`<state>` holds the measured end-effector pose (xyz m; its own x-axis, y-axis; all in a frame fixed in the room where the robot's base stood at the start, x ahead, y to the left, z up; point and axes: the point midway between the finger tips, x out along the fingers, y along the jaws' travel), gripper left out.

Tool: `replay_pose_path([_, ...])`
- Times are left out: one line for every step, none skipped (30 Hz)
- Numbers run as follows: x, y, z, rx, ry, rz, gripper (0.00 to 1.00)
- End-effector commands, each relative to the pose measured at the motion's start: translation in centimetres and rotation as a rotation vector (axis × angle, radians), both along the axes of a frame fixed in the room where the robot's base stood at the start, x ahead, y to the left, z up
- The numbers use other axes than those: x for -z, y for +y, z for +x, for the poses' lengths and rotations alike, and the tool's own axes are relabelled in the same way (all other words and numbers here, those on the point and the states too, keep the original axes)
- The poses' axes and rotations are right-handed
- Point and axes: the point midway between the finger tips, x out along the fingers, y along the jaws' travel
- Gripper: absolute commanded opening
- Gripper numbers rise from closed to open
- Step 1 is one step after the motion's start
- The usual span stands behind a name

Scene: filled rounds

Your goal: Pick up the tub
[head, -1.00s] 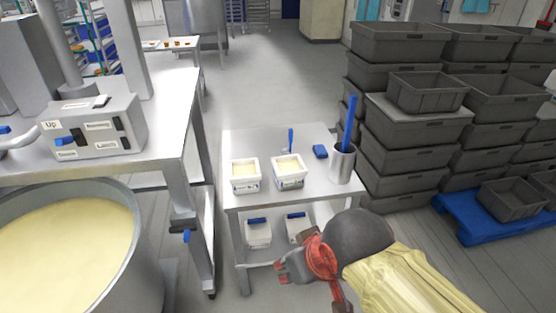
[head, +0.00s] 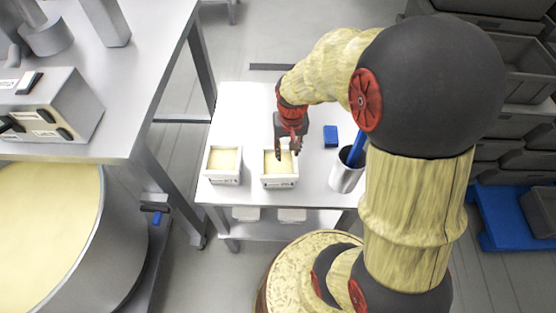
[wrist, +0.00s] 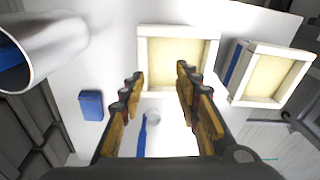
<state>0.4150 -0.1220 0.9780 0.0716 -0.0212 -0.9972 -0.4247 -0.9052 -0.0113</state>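Two white tubs filled with pale yellow stuff stand on a small steel table (head: 240,105). My gripper (head: 288,151) is over the right tub (head: 280,183), pointing down. In the wrist view, my gripper (wrist: 160,78) is open, its two fingers apart with nothing between them. The right tub (wrist: 178,31) lies just ahead of the fingertips there, its near rim close to them. I cannot tell how high the fingertips are above it. The left tub (head: 224,179) stands beside it, a gap between; it is at the right in the wrist view (wrist: 256,102).
A metal cup (head: 345,179) with a blue utensil and a blue block (head: 330,136) stand to the right of the tubs. A blue-handled tool (wrist: 143,134) lies behind the right tub. A large vat (head: 120,225) is at the left, and stacked grey crates (head: 530,60) are at the right.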

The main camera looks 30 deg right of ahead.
Motion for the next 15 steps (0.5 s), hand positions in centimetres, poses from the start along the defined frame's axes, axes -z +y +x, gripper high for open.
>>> replay_pose_path([1.2,-0.8,-0.1,0.026,0.027,0.009,0.33])
replay_pose_path([1.9,-1.1,-0.2,0.038,0.038,0.013,0.33])
replay_pose_path([2.7,-1.5,-0.3,0.052,0.05,0.018,0.33])
replay_pose_path([3.3,-1.7,-0.3,0.061,0.057,0.019,0.33])
replay_pose_path([3.7,-1.9,-0.4,0.068,0.061,0.022,0.33])
replay_pose_path([4.2,-2.1,-0.4,0.075,0.067,0.023,0.33])
replay_pose_path([4.5,-2.2,-0.5,0.079,0.071,0.025,0.33])
replay_pose_path([4.8,-2.2,-0.5,0.082,0.073,0.026,0.33])
replay_pose_path([5.2,-2.3,-0.5,0.084,0.075,0.027,0.33])
replay_pose_path([5.6,-2.3,-0.6,0.085,0.076,0.027,0.33])
replay_pose_path([6.0,-2.3,-0.6,0.085,0.077,0.027,0.33])
replay_pose_path([6.5,-2.3,-0.6,0.085,0.077,0.027,0.33])
replay_pose_path([6.8,-2.3,-0.6,0.085,0.077,0.027,0.33])
replay_pose_path([7.1,-2.3,-0.6,0.084,0.077,0.027,0.33])
replay_pose_path([7.4,-2.3,-0.6,0.084,0.077,0.027,0.33])
